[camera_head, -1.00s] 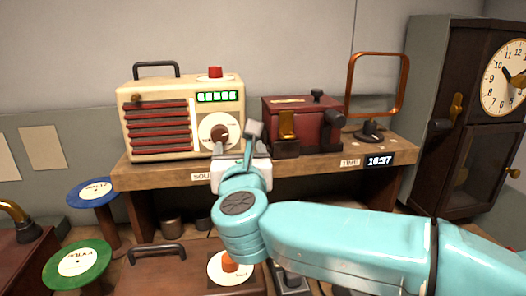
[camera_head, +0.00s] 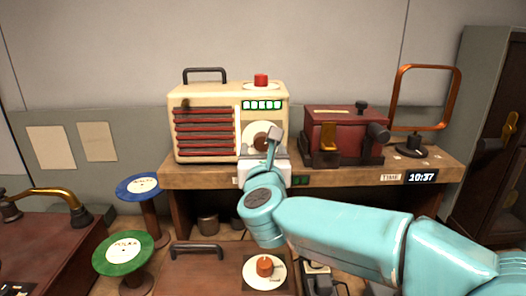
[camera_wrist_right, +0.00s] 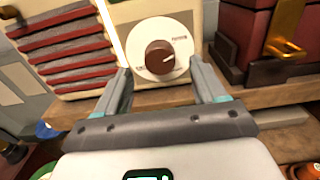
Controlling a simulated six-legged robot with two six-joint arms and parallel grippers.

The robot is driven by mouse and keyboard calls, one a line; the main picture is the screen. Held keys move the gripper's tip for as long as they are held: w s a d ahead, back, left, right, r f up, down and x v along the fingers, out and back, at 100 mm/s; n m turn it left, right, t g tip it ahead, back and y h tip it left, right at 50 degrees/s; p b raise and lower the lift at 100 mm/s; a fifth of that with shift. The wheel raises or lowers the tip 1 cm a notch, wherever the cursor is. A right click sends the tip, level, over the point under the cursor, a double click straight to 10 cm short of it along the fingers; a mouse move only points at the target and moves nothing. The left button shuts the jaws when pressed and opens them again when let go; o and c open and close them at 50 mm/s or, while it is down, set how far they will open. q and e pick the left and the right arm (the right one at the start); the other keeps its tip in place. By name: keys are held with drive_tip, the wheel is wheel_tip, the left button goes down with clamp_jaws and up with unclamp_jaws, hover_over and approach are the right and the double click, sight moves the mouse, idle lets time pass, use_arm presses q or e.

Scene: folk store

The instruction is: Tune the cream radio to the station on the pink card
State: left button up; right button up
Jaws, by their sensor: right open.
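The cream radio (camera_head: 226,93) stands on a wooden shelf, with red slats on its left front. A lit green-and-black display (camera_head: 262,104) is at its upper right; its characters are too small to read surely. Its brown tuning knob (camera_wrist_right: 160,57) sits on a white dial (camera_wrist_right: 181,31) in the right wrist view. My right gripper (camera_wrist_right: 161,86) is open before the dial, one finger at each side below the knob, apparently not touching it. In the head view the right gripper (camera_head: 271,150) partly hides the dial. I see no pink card. My left gripper is out of view.
A dark red box (camera_head: 345,130) stands right of the radio, near a copper loop (camera_head: 455,99) and a clock display (camera_head: 422,177). Green (camera_head: 123,262) and blue (camera_head: 152,182) round stools stand at left. A lower cabinet carries an orange knob (camera_head: 264,265).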

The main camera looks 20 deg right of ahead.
sight(262, 145)
drive_tip(key=p+x, duration=0.1)
drive_tip(key=x, duration=0.1)
drive_tip(key=shift+w+r+p, duration=0.15)
drive_tip(key=shift+w+p, duration=0.2)
drive_tip(key=shift+w+d, duration=0.1)
drive_tip(key=shift+w, duration=0.15)
drive_tip(key=shift+w+f+b, duration=0.1)
drive_tip(key=shift+f+b, duration=0.1)
drive_tip(key=shift+b, duration=0.3)
drive_tip(key=c, duration=0.7)
